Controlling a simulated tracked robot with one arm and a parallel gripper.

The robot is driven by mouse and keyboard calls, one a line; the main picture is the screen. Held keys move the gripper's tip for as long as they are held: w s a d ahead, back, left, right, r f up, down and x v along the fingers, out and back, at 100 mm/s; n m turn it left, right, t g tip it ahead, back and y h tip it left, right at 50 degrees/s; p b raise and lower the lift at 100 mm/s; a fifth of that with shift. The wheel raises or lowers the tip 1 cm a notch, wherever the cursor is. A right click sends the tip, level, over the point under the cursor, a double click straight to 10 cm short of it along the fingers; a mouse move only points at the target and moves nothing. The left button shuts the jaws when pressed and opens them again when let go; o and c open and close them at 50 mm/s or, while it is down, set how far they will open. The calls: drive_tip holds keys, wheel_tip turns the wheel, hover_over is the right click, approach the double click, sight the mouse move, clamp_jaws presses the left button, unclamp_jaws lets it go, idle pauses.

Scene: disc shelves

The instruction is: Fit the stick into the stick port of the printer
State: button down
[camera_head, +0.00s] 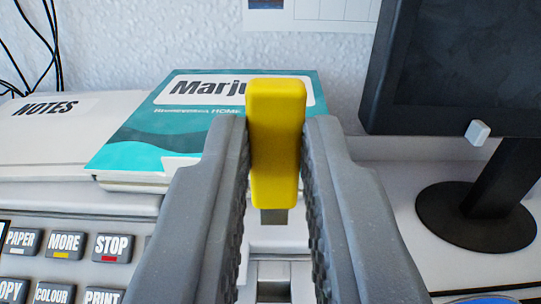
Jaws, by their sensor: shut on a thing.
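A yellow stick (275,145) stands upright between the fingers of my gripper (276,165). My gripper is shut on its sides. A short grey metal plug (274,216) points down from the stick's lower end. The printer (75,250) is at the lower left, with its button panel facing up. Below the plug, between my fingers, is a pale surface with a grey part (272,272) on it. I cannot tell whether this is the stick port, and I cannot see the plug touching anything.
A teal and white book marked "Marju" (150,145) and a white item marked "NOTES" (60,130) lie behind the printer. A dark monitor (460,65) on a round black base (476,222) stands at the right. Black cables (45,50) hang at the upper left.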

drive_tip(key=shift+f, duration=0.1)
drive_tip(key=shift+f+b, duration=0.65)
drive_tip(key=shift+f, duration=2.25)
drive_tip(key=shift+s+f+b, duration=0.1)
drive_tip(key=shift+f+b, duration=0.2)
drive_tip(key=shift+f, duration=1.45)
drive_tip(key=shift+r, duration=0.15)
drive_tip(key=shift+r+p, duration=0.3)
drive_tip(key=shift+r, duration=1)
drive_tip(key=shift+f, duration=1.15)
idle(0.7)
